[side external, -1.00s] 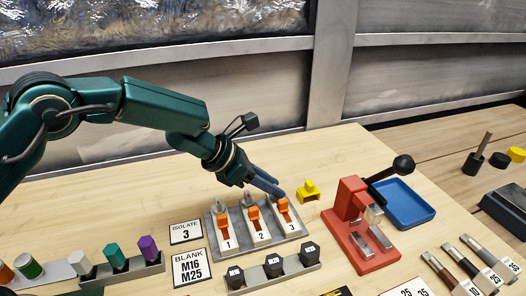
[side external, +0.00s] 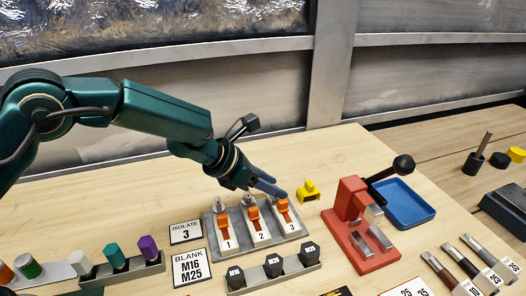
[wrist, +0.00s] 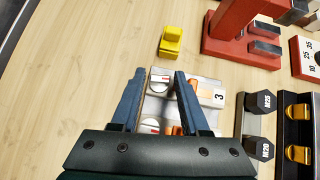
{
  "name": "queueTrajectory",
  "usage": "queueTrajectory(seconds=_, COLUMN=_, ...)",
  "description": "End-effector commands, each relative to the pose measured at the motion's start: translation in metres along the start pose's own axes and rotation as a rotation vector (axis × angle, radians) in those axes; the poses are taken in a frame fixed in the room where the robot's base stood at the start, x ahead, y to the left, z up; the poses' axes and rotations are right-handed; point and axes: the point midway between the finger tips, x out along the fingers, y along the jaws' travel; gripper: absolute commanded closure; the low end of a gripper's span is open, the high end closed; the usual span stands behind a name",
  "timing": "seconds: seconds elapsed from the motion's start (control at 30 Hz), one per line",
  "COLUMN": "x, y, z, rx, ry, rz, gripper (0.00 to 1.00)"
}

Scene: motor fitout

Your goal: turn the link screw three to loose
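The link plate (side external: 290,236) carries three orange links on white bases labelled 1, 2 and 3. Link three (side external: 282,206) is the rightmost, and its label 3 also shows in the wrist view (wrist: 219,97). Its screw (wrist: 159,82) is a round grey head with a red mark; in the side view my fingers cover it. My gripper (side external: 281,192) is low over the back of link three. In the wrist view its blue fingers (wrist: 158,76) are apart, one on each side of screw three. I cannot tell if they touch it. Screw two (wrist: 153,126) lies nearer the palm.
A yellow part (side external: 308,190) stands just behind and right of the plate. A red press (side external: 352,220) and a blue tray (side external: 404,204) are further right. A rack of black plugs (side external: 273,268) is in front. A card (side external: 185,231) reads "ISOLATE 3".

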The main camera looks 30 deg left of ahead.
Motion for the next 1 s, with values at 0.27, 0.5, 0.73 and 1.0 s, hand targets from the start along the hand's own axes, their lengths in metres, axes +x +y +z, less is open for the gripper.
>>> queueTrajectory(seconds=0.27, x=-0.022, y=0.000, z=0.001, rx=-0.002, ry=-0.002, rz=0.001, gripper=0.55)
queueTrajectory(seconds=0.5, x=-0.046, y=0.001, z=0.001, rx=-0.001, ry=-0.001, rz=0.001, gripper=0.55)
queueTrajectory(seconds=0.73, x=-0.051, y=0.000, z=0.000, rx=0.000, ry=0.000, rz=0.000, gripper=0.55)
queueTrajectory(seconds=1.0, x=-0.052, y=0.000, z=0.001, rx=0.000, ry=-0.001, rz=0.000, gripper=0.55)
